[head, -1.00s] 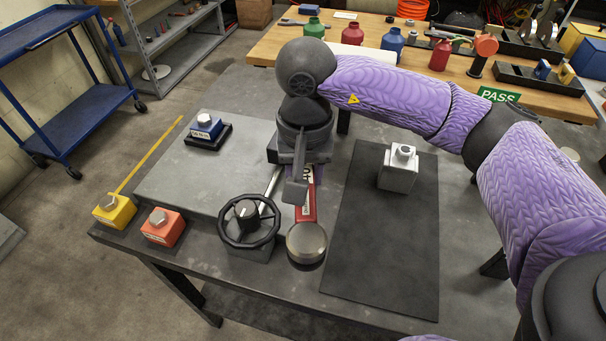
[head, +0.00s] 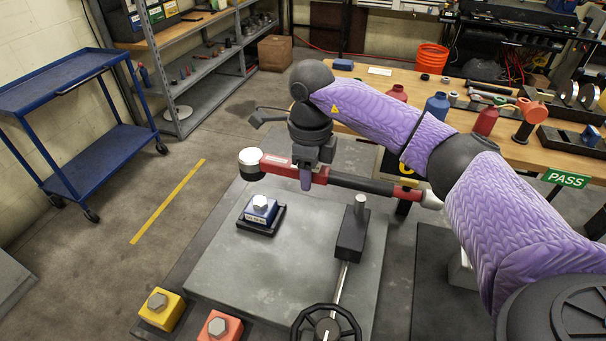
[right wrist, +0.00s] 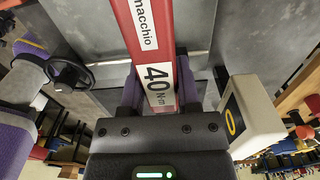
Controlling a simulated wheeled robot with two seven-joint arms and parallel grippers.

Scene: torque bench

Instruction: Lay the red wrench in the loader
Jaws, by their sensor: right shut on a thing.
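The red wrench (head: 338,180) is a long torque wrench with a round silver-topped head at the left, a dark shaft and a red-banded end at the right. My right gripper (head: 306,177) is shut on its red body and holds it roughly level above the grey plate. In the right wrist view the red body (right wrist: 150,45), labelled 40 N·m, lies between the fingers (right wrist: 158,90). What seems to be the loader has a handwheel (head: 325,326), a rod and a black block (head: 352,236) with an upright post. The wrench is behind and above this block. My left gripper is not seen.
A blue block with a bolt (head: 260,211) sits in a black tray on the grey plate (head: 262,272). Yellow (head: 162,308) and orange (head: 218,328) bolt blocks stand at the front. A display box (right wrist: 250,117) is close to the gripper's right. A PASS sign (head: 565,180) stands right.

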